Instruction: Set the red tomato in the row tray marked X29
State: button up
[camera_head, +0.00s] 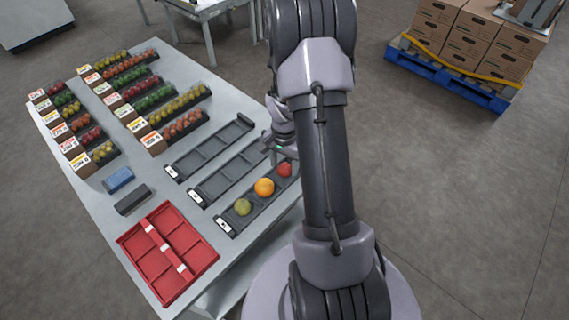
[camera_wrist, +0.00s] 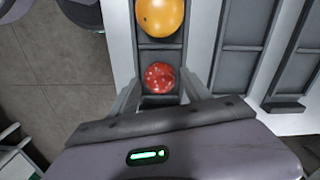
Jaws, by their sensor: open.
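The red tomato (camera_head: 285,169) lies at the far right end of the nearest dark row tray (camera_head: 228,227), in line with an orange fruit (camera_head: 264,187) and a yellow-green one (camera_head: 242,207). In the wrist view the speckled red tomato (camera_wrist: 158,77) lies between the two fingers of my gripper (camera_wrist: 160,88), which is open; I cannot tell whether they touch it. Two empty row trays, the middle one (camera_head: 196,197) and the far one (camera_head: 172,172), lie parallel behind. Their end labels are too small to read, so I cannot tell which is X29.
Several filled punnets with label cards (camera_head: 155,143) stand in two rows at the table's back left. A blue block (camera_head: 118,179), a dark block (camera_head: 132,199) and a red divided crate (camera_head: 210,262) are at the front left. Boxes on a blue pallet (camera_head: 440,80) stand beyond my arm.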

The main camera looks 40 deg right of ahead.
jog(key=shift+r+p, duration=1.15)
jog(key=shift+r, duration=0.65)
jog(key=o, duration=0.5)
jog(key=shift+c, duration=1.4)
